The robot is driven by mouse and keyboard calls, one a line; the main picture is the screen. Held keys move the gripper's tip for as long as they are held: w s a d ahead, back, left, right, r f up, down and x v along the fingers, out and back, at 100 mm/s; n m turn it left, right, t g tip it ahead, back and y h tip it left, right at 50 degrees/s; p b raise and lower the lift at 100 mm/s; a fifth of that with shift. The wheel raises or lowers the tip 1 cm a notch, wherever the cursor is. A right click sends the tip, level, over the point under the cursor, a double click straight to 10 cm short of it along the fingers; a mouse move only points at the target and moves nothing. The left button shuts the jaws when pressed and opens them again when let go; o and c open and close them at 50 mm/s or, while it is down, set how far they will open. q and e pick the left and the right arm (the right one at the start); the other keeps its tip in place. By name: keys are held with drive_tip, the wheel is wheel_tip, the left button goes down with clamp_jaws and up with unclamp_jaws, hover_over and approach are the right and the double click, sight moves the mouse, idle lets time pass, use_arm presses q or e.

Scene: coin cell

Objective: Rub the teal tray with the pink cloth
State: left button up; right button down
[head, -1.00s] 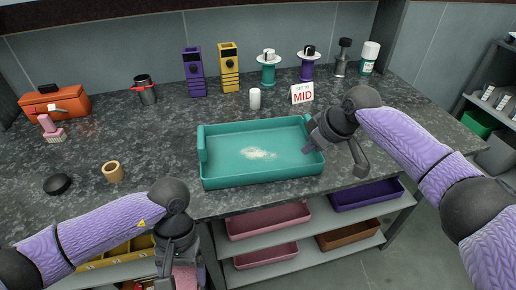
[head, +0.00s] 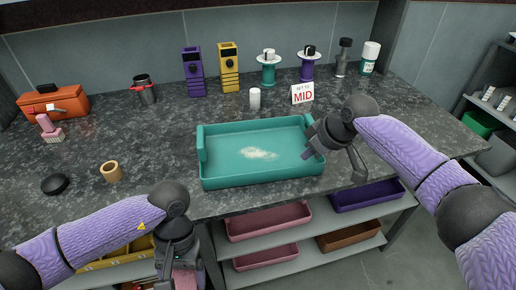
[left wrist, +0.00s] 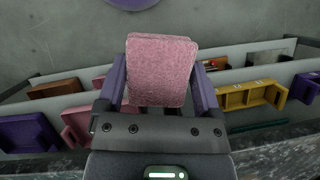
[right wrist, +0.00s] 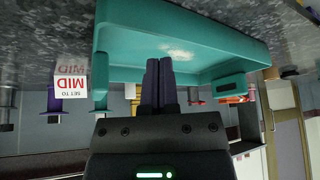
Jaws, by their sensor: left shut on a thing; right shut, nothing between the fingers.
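The teal tray (head: 262,177) lies on the dark countertop, with a pale powdery smear (head: 259,154) on its floor. The tray also shows in the right wrist view (right wrist: 235,68). My right gripper (head: 308,153) is shut and empty at the tray's right end; its closed fingers show in the right wrist view (right wrist: 159,68). My left gripper (head: 184,278) is low in front of the counter's edge, left of the tray. It is shut on the pink cloth (left wrist: 160,70), which sits between its fingers in the left wrist view.
A "SET TO MID" sign (head: 302,94) and white cylinder (head: 255,99) stand behind the tray. A tan ring (head: 112,171), black disc (head: 55,184) and pink brush (head: 50,129) lie left. Shelves with bins (head: 268,220) are below the counter.

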use_arm(q)
drive_tip(key=shift+f+b, duration=0.3)
drive_tip(key=shift+f, duration=0.15)
use_arm(e)
drive_tip(key=shift+f, duration=0.9)
use_arm(q)
drive_tip(key=shift+r, duration=0.15)
use_arm(e)
drive_tip(key=shift+r, duration=0.15)
